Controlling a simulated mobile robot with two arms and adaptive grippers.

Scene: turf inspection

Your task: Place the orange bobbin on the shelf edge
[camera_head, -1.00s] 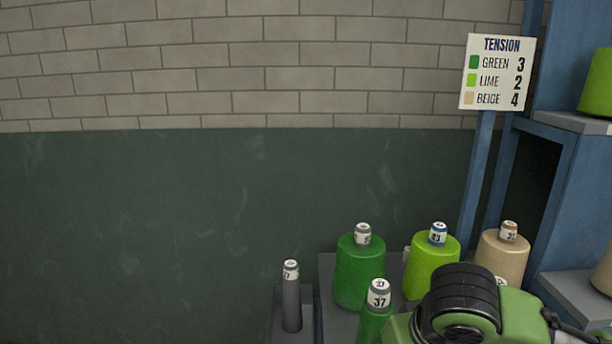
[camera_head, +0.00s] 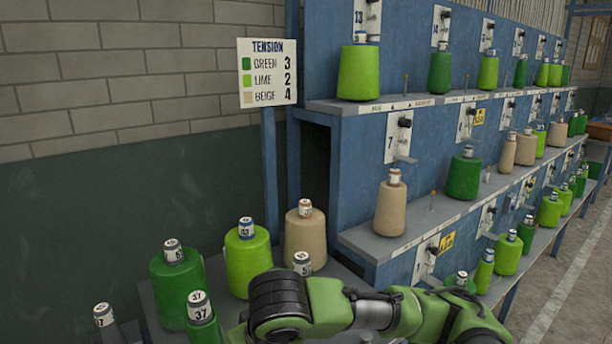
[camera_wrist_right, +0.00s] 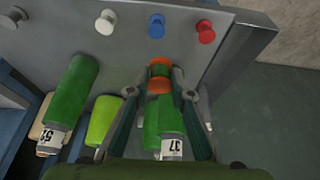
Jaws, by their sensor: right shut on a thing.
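In the right wrist view, a small orange piece (camera_wrist_right: 159,84) with a dark green band, which I take for the orange bobbin, sits between the fingertips of my right gripper (camera_wrist_right: 161,80), shut on it. A green bobbin labelled 37 (camera_wrist_right: 165,125) shows between the fingers, partly covering the view below the orange piece. In the head view my right arm reaches over the lower bench, and its fingers are hidden. The shelf edge (camera_head: 400,239) runs along the blue rack at the right, holding a beige cone (camera_head: 391,208) and green ones. My left gripper is not in view.
Dark green (camera_head: 180,286), lime (camera_head: 247,262) and beige (camera_head: 305,235) cones stand close to my arm. White (camera_wrist_right: 105,22), blue (camera_wrist_right: 156,26) and red (camera_wrist_right: 205,32) pegs stick up from the grey surface. A tension sign (camera_head: 267,73) stands behind.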

